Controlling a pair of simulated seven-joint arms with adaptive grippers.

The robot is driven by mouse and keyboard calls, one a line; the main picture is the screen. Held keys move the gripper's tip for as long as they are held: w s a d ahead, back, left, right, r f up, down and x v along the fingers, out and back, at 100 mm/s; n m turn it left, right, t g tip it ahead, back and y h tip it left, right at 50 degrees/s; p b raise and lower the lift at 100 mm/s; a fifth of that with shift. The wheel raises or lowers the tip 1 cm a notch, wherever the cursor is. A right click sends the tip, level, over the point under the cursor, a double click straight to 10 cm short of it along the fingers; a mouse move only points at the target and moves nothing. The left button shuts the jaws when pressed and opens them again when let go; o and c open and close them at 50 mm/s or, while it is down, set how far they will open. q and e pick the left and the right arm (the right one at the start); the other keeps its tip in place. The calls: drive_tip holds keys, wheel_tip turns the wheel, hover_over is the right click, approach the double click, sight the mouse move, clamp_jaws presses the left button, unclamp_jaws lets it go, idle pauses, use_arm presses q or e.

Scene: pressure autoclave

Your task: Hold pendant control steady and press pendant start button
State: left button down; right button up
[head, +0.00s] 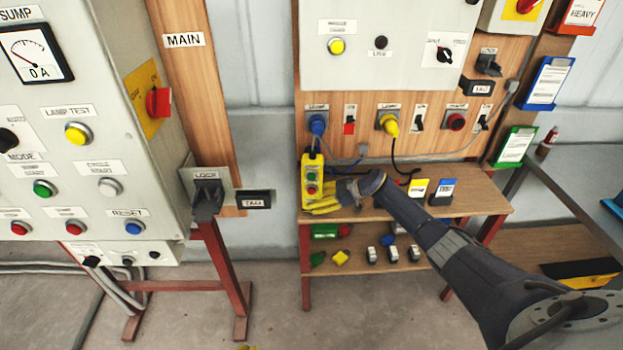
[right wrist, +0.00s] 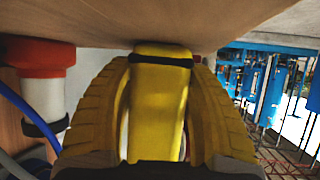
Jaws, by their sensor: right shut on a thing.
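The yellow pendant control (head: 307,172) hangs upright at the front left of the wooden bench, below a blue plug. Its face shows a green button (head: 312,176) above red ones. My right gripper (head: 322,206) comes in from the right and is shut on the lower part of the pendant. In the right wrist view the yellow pendant body (right wrist: 160,95) sits between the two ribbed yellow fingers. The right gripper's fingers partly cover the pendant's lower end in the head view.
A grey control cabinet (head: 85,185) with a green button and several others stands at left. Bare floor lies between cabinet and bench.

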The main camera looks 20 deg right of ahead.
use_arm(q)
drive_tip(key=w+d+r+m+t+h, duration=0.1)
drive_tip(key=w+d+r+h, duration=0.1)
drive_tip(key=w+d+r, duration=0.3)
drive_tip(key=w+d+r+t+h, duration=0.1)
drive_tip(key=w+d+r, duration=0.35)
drive_tip(key=r, duration=0.35)
drive_tip(key=m+t+h, duration=0.1)
drive_tip(key=m+h, duration=0.5)
drive_tip(key=h, duration=0.5)
approach(315, 180)
drive_tip(key=s+d+r, duration=0.2)
drive_tip(key=s+r, duration=0.4)
drive_tip(key=shift+s, duration=0.2)
drive_tip(key=shift+w, duration=0.1)
drive_tip(key=shift+w+d, duration=0.65)
drive_tip(key=shift+w, duration=0.6)
drive_tip(key=shift+w+d, duration=0.7)
drive_tip(key=shift+w, duration=0.6)
drive_tip(key=shift+w+d, duration=0.65)
drive_tip(key=shift+w, duration=0.6)
drive_tip(key=shift+w+d, duration=0.25)
drive_tip(key=shift+w, duration=0.25)
drive_tip(key=shift+w+d, duration=0.25)
drive_tip(key=shift+w, duration=0.25)
drive_tip(key=shift+s+f, duration=0.1)
drive_tip(key=shift+s+a, duration=0.55)
drive_tip(key=shift+s, duration=0.3)
